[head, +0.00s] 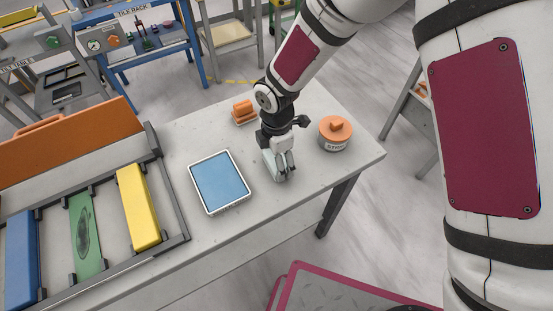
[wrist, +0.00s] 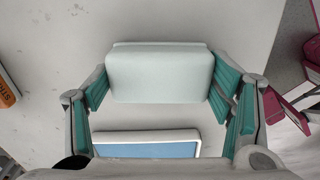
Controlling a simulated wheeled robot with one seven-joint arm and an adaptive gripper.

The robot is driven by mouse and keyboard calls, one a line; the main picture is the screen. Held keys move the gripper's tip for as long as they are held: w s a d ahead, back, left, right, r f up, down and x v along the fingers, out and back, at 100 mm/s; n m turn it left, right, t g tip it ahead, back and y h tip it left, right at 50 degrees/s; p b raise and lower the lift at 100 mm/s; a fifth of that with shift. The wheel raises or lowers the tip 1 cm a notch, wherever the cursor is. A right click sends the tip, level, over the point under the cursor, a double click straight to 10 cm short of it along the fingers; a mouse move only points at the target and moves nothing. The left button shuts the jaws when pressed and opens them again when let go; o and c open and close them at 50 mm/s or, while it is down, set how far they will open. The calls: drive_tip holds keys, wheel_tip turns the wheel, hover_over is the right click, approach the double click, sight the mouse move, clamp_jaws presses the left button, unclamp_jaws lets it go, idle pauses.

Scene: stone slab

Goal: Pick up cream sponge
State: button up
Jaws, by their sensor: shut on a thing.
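The cream sponge (wrist: 160,73) is a pale, smooth block with rounded edges in the wrist view. My gripper (wrist: 158,88) is shut on it, with the teal finger pads against its left and right ends. In the head view my gripper (head: 279,166) points down over the grey stone slab (head: 225,272), between the blue-filled tray and the orange-lidded pot. The sponge is mostly hidden by the fingers there. I cannot tell whether the sponge touches the slab or is slightly above it.
A white-rimmed tray with a blue inside (head: 220,181) lies left of my gripper. A pot with an orange lid (head: 335,129) stands right. A small orange item (head: 243,112) sits behind.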

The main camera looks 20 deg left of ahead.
drive_tip(key=shift+r, duration=0.4)
wheel_tip(320, 180, up, 3)
drive_tip(key=shift+s+d+f+b, duration=0.1)
drive_tip(key=shift+b, duration=0.4)
drive_tip(key=s+d+r+b, duration=0.1)
drive_tip(key=s+d, duration=0.7)
drive_tip(key=s, duration=0.5)
drive_tip(key=shift+s+r, duration=0.2)
drive_tip(key=shift+s, duration=0.05)
drive_tip(key=shift+d, duration=0.1)
